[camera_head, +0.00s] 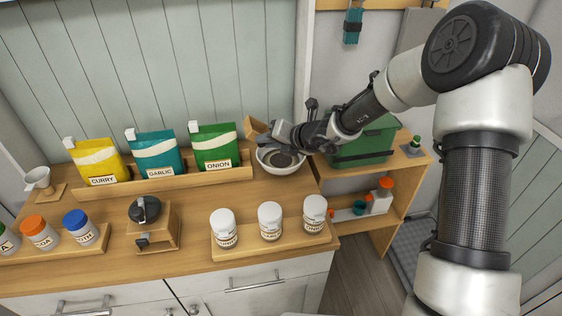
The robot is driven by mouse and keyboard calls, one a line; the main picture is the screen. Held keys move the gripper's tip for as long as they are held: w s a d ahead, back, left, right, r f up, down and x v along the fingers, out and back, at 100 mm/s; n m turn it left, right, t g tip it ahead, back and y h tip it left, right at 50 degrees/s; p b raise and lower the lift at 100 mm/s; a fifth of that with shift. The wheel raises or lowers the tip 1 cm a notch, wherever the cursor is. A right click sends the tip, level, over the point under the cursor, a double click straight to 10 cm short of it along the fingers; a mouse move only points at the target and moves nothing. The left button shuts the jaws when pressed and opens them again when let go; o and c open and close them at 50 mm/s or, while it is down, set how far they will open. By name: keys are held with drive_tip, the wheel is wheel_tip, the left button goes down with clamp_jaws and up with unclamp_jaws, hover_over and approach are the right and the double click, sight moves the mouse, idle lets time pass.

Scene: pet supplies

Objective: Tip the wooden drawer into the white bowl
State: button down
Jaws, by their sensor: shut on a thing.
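The wooden drawer (256,128) is a small light-brown box, held tilted above the left rim of the white bowl (281,171). My gripper (273,131) comes in from the right and is shut on the drawer, partly hiding it. The bowl stands upright on the counter at its right end, below my gripper. Something dark shows inside the bowl, but I cannot tell whether it is contents or shadow. The inside of the drawer is not visible.
A wooden grinder (152,226) stands front left of the bowl. A rack of seasoning bags (160,182) lies left of the bowl, a tray of white jars (270,238) in front. A green box (362,148) stands close at right. Bare counter (185,200) lies between rack and grinder.

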idle(0.4)
wheel_tip(320, 180, up, 4)
drive_tip(key=n+t+h+b, duration=0.1)
drive_tip(key=n+h+b, duration=0.2)
drive_tip(key=h+b, duration=0.2)
drive_tip(key=shift+h, duration=0.5)
